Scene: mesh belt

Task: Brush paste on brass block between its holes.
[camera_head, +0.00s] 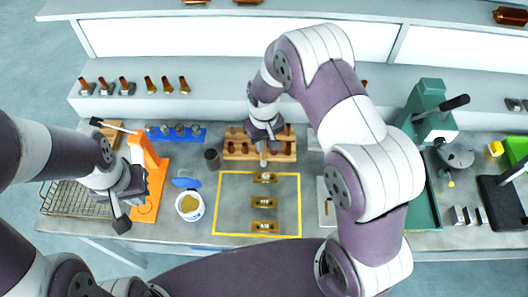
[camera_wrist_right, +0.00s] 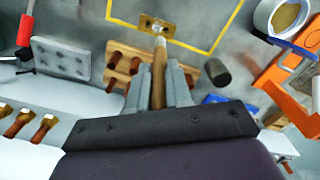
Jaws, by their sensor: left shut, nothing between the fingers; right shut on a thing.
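My right gripper (camera_head: 264,143) is shut on a brush with a wooden handle (camera_wrist_right: 158,75). The brush points down at the farthest of three brass blocks (camera_head: 265,177) inside a yellow outline on the table. In the right wrist view the brush tip (camera_wrist_right: 160,40) overlaps the edge of that brass block (camera_wrist_right: 150,22), between its holes; I cannot tell whether it touches. The middle block (camera_head: 264,202) and nearest block (camera_head: 264,227) lie in line with it. My left gripper (camera_head: 121,218) is shut and empty near the orange stand.
A wooden rack (camera_head: 236,156) stands behind the outline, with a dark cup (camera_head: 212,158) beside it. An orange stand (camera_head: 150,170) and wire mesh (camera_head: 72,200) are at left. A green press (camera_head: 425,110) stands at right. The outlined area around the blocks is clear.

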